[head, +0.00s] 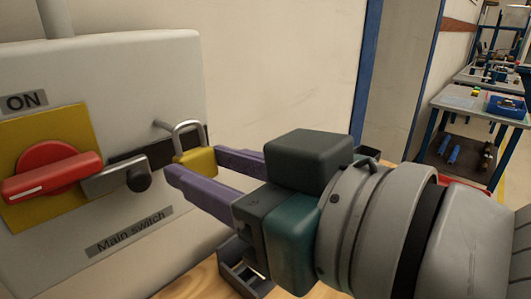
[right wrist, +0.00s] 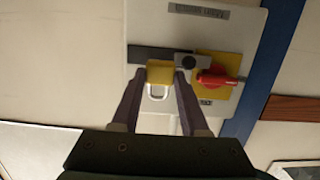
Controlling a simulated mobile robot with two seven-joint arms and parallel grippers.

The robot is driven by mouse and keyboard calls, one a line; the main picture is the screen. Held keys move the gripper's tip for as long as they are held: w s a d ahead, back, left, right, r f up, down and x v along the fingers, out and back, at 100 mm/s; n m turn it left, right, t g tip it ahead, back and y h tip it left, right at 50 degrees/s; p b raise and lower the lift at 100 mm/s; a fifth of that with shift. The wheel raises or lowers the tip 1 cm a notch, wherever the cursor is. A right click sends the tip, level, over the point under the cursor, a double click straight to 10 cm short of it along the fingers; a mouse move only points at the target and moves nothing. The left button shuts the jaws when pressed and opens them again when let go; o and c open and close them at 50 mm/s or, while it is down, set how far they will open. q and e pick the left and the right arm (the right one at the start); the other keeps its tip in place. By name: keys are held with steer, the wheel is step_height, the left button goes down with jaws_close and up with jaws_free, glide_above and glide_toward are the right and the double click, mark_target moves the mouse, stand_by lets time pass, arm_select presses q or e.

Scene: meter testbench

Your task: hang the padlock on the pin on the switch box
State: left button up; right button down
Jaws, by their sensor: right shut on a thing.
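The switch box (head: 150,75) is a light grey wall box with a red rotary handle (head: 55,170) on a yellow plate, an "ON" label and a "Main switch" label. A grey hasp plate with a dark round knob (head: 139,180) sits right of the handle. A thin metal pin (head: 161,125) sticks out near the padlock's shackle. My right gripper (head: 208,168) is shut on the yellow padlock (head: 196,162), shackle up, close in front of the box. The padlock (right wrist: 160,74) also shows between the fingers in the right wrist view. I cannot tell whether the shackle is around the pin. My left gripper is not in view.
A wooden surface (head: 190,285) lies below the box, with a dark metal tray or bracket (head: 240,272) under my right gripper. A blue post (head: 366,75) stands to the right. Workbenches (head: 478,103) stand far back at right.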

steer(key=shift+r+b+x, duration=0.1)
steer(key=shift+b+x, duration=0.3)
steer(key=shift+x, duration=0.3)
steer(key=shift+r+b+x, duration=0.15)
steer(key=shift+b+x, duration=0.25)
steer(key=shift+x, duration=1.05)
steer(key=shift+a, duration=0.1)
steer(key=shift+c, duration=2.1)
jaws_free()
steer(key=shift+o, duration=0.4)
steer(key=shift+s, duration=0.1)
